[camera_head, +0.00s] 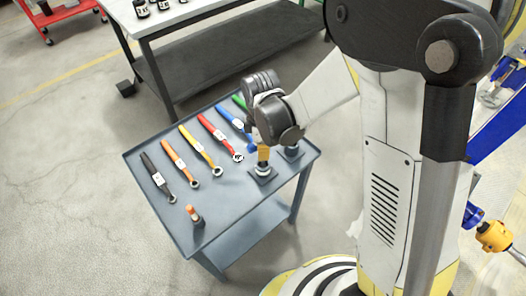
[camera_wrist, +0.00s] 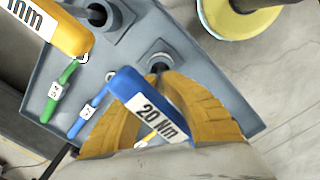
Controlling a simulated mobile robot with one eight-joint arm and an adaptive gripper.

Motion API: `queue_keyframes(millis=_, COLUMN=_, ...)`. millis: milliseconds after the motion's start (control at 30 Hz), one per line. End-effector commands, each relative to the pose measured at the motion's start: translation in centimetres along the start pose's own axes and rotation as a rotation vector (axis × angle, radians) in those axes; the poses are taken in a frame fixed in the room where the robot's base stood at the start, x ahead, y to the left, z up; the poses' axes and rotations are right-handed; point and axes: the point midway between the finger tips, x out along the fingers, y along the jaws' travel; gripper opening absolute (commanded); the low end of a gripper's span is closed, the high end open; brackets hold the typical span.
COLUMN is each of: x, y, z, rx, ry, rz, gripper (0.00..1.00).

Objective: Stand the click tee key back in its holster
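The click tee key (camera_wrist: 135,95), a blue handle labelled 20 Nm, sits between the yellow fingers of my gripper (camera_wrist: 162,100) in the wrist view. The fingers close on it from both sides. Its holster appears to be the grey socket (camera_wrist: 160,55) just beyond the handle, on a square base. The key's shaft is hidden, so I cannot tell whether its tip is in the socket. In the head view my gripper (camera_head: 263,153) points down over a holster (camera_head: 262,172) near the cart's right side, and the blue handle is hidden.
A yellow handle marked Nm (camera_wrist: 50,25) stands close by in the wrist view, near another socket (camera_wrist: 100,14). An orange-topped key (camera_head: 193,214) stands at the cart's front left. Several coloured wrenches (camera_head: 183,150) lie on the grey cart (camera_head: 228,208). A workbench (camera_head: 220,50) stands behind.

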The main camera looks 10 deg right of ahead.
Motion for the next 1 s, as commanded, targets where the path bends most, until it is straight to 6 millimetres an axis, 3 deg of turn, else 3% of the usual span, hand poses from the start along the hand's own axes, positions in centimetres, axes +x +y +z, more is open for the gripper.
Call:
queue_keyframes(millis=467, x=0.9, y=0.0, z=0.0, rx=0.000, ry=0.000, rz=0.000, gripper=0.00)
queue_keyframes(millis=567, x=0.9, y=0.0, z=0.0, rx=0.000, ry=0.000, rz=0.000, gripper=0.29)
queue_keyframes(millis=600, x=0.9, y=0.0, z=0.0, rx=0.000, ry=0.000, rz=0.000, gripper=0.31)
queue_keyframes(millis=867, x=0.8, y=0.0, z=0.0, rx=0.000, ry=0.000, rz=0.000, gripper=0.31)
queue_keyframes(millis=1000, x=-0.2, y=0.0, z=0.0, rx=0.000, ry=0.000, rz=0.000, gripper=0.31)
